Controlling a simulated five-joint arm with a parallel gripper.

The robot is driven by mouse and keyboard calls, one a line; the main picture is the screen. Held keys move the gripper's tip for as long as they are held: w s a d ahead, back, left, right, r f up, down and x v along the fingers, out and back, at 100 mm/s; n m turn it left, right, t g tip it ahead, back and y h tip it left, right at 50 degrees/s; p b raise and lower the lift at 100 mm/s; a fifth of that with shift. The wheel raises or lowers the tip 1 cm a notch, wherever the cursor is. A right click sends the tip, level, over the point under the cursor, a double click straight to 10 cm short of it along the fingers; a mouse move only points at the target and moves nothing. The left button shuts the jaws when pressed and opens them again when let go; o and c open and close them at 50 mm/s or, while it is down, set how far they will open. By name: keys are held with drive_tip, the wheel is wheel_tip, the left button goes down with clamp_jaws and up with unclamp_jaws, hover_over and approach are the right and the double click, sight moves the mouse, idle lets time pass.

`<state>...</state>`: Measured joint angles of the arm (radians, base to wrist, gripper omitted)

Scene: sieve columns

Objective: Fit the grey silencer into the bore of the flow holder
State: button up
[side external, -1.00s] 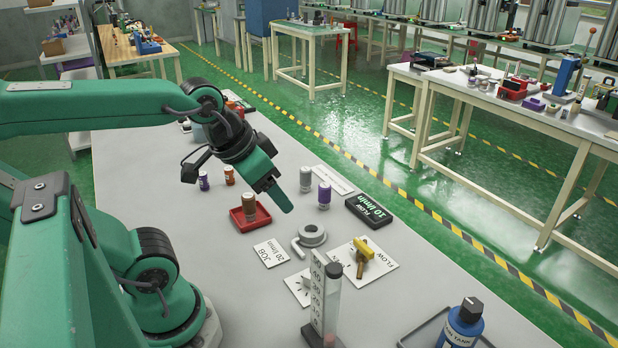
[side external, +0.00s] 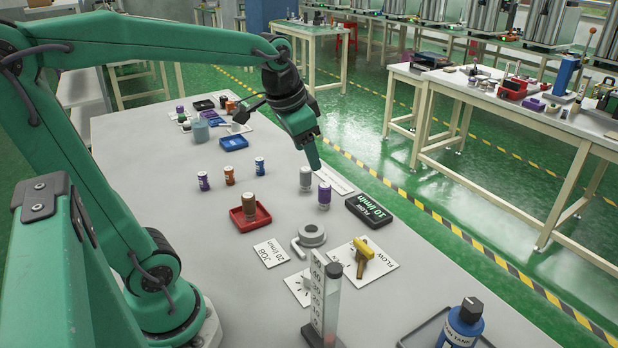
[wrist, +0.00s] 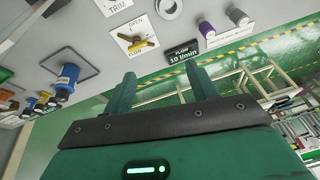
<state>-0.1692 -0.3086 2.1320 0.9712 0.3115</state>
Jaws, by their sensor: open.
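The grey silencer (side external: 305,182) stands upright on the table in the side view. It also shows at the top right of the wrist view (wrist: 238,17). The flow holder, a grey ring with a bore and a bent arm (side external: 311,235), sits on the table nearer the side camera. Its ring shows at the top of the wrist view (wrist: 169,8), and I see nothing in the bore. My gripper (side external: 314,164) is open and empty, with its fingers pointing down, just above and beside the grey silencer in the picture. Its two fingers also show in the wrist view (wrist: 161,80).
A purple silencer (side external: 324,196) stands close to the grey one. A brown silencer (side external: 249,207) is in a red tray (side external: 262,220). A black flow display (side external: 369,210), a yellow valve (side external: 363,250) and a tall gauge tube (side external: 325,300) stand nearby. The table's left front is clear.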

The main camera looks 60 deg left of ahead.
drive_tip(key=w+a+f+m+g, duration=0.1)
drive_tip(key=w+a+f, duration=0.1)
drive_tip(key=w+a, duration=0.5)
drive_tip(key=m+g, duration=0.3)
hover_over(305, 169)
drive_tip(key=shift+h, duration=0.3)
drive_tip(key=f, duration=1.5)
drive_tip(key=shift+w+d, duration=0.1)
drive_tip(key=shift+w, duration=0.15)
drive_tip(key=shift+f, duration=1.45)
drive_tip(key=shift+s+f, duration=0.15)
drive_tip(key=shift+f, duration=2.45)
